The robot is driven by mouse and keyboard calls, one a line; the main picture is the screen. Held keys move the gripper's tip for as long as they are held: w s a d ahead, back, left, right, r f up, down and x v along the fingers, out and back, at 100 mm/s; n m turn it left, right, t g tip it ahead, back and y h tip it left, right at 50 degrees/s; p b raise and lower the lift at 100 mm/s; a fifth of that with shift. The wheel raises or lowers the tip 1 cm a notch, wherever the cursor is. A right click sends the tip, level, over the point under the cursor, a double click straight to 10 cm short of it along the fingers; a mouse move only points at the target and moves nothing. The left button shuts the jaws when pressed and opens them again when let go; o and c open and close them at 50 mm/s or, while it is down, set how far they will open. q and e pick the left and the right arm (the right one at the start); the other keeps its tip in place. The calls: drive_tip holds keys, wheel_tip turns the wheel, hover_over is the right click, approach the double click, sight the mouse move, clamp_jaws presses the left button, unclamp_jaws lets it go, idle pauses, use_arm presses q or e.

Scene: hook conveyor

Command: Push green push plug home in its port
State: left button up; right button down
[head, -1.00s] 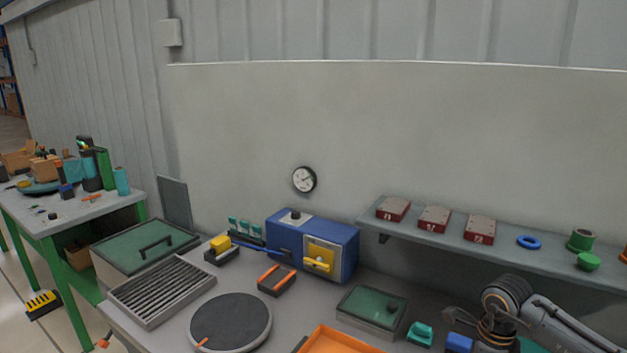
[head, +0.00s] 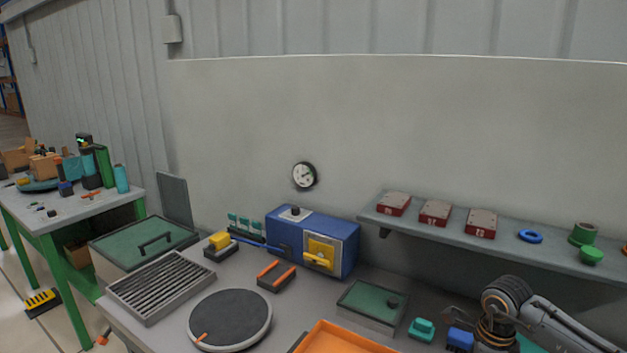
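A small teal-green block (head: 422,330) stands on the bench at the lower right, left of a blue block (head: 460,339). On the shelf at the right are a green ring-like cylinder (head: 582,234) and a smaller round green piece (head: 591,256) in front of it. I cannot tell which of these is the push plug, and no port is clearly seen. My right gripper (head: 490,325) is at the lower right, behind the blue block; its fingertips are partly hidden, so its opening is unclear. My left gripper is out of view.
The shelf (head: 500,238) overhangs the bench and holds red boxes and a blue ring (head: 529,236). A green-lidded box (head: 372,305), an orange tray (head: 340,340), a blue machine (head: 312,240) and a round turntable (head: 230,318) crowd the bench.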

drive_tip(key=shift+f+b, duration=1.05)
drive_tip(key=shift+f, duration=0.2)
idle(0.6)
idle(0.3)
drive_tip(key=shift+r+p, duration=2)
drive_tip(key=shift+r, duration=1.6)
drive_tip(key=shift+f, duration=0.1)
